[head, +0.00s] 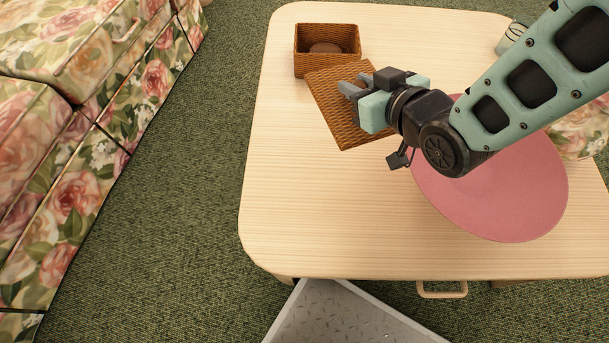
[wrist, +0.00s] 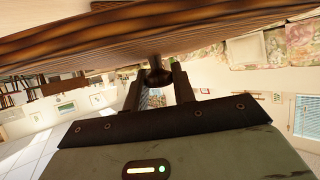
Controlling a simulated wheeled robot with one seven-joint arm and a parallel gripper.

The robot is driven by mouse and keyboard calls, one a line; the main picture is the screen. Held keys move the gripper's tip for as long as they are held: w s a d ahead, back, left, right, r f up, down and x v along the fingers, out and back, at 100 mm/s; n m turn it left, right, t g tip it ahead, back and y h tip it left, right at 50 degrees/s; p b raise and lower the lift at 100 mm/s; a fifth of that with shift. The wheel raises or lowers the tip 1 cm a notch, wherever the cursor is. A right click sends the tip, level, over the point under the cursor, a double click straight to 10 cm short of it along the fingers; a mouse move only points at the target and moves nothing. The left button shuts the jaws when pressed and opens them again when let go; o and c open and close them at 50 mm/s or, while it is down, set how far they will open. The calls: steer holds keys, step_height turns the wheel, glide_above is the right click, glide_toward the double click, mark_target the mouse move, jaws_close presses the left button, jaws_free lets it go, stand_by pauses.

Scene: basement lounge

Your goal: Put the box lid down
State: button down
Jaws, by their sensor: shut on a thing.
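The box lid (head: 340,115) is a brown woven panel over the table, beside the front edge of the open wicker box (head: 299,62). My gripper (head: 350,88) reaches over the lid from the right and is shut on it. In the wrist view the lid (wrist: 90,38) fills the top of the picture, and my gripper's fingers (wrist: 158,88) close on a dark knob at its underside or face. Whether the lid touches the table or hangs just above it, I cannot tell. A dark brown round thing (head: 325,48) lies inside the box.
The pale wooden table (head: 310,210) is clear at its left and front. A large pink round plate or mat (head: 490,190) lies on the right, partly under my arm. A glass or wire item (head: 512,33) stands at the back right.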

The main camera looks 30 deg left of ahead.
steer(key=s+a+f+n+g+y+b, duration=0.1)
steer(key=s+a+f+n+g+b, duration=0.1)
steer(key=s+a+f+b, duration=0.45)
steer(key=f+b, duration=0.1)
steer(key=f, duration=0.2)
steer(key=f+b, duration=0.2)
steer(key=f, duration=0.1)
steer(key=s+d+f+b, duration=0.1)
steer(key=f+b, duration=0.1)
steer(key=f, duration=0.1)
steer(key=shift+s, duration=0.1)
steer(key=shift+f+b, duration=0.2)
steer(key=shift+b, duration=0.15)
steer(key=c, duration=1.1)
jaws_free()
steer(key=shift+c, duration=0.2)
steer(key=shift+r, duration=0.1)
